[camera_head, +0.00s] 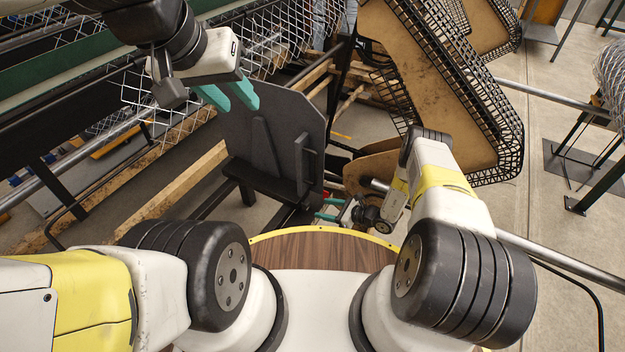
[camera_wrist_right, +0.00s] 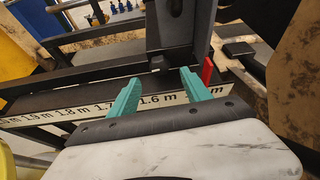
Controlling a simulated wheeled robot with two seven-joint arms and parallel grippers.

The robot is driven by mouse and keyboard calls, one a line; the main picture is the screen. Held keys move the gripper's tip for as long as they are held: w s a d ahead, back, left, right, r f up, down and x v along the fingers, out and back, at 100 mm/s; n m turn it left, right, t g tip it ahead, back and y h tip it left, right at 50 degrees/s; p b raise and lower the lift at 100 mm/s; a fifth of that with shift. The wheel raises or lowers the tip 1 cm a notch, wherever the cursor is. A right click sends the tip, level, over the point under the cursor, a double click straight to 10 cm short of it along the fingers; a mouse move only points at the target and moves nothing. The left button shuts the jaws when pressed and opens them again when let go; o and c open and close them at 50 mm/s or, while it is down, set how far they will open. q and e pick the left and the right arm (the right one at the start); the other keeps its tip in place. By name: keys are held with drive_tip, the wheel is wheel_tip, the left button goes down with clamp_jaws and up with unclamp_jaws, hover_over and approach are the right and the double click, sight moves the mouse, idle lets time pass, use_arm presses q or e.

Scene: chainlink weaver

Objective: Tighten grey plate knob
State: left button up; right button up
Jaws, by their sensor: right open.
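A dark grey plate (camera_head: 277,130) stands upright near the middle of the head view. What looks like its lower part (camera_wrist_right: 182,40) shows in the right wrist view. A small black knob (camera_wrist_right: 157,64) sits at the plate's lower left edge there. My right gripper (camera_wrist_right: 160,75) is open, with its two teal fingers either side of the knob in the picture; I cannot tell how far apart in depth. It also shows small in the head view (camera_head: 329,209), low beside the plate. My left gripper (camera_head: 238,106) is open and empty, above and left of the plate.
A ruler strip (camera_wrist_right: 150,99) runs along a dark rail under the right fingers. A red piece (camera_wrist_right: 208,70) stands close to the right finger. Wire mesh (camera_head: 280,35) hangs behind my left gripper. A large brown panel with black mesh edging (camera_head: 430,80) stands at right.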

sight(310, 205)
drive_tip(key=x, duration=0.7)
drive_tip(key=shift+a, duration=0.25)
clamp_jaws()
drive_tip(key=shift+w+m+g+y, duration=0.15)
drive_tip(key=shift+m+g+y, duration=0.35)
drive_tip(key=shift+m, duration=0.5)
unclamp_jaws()
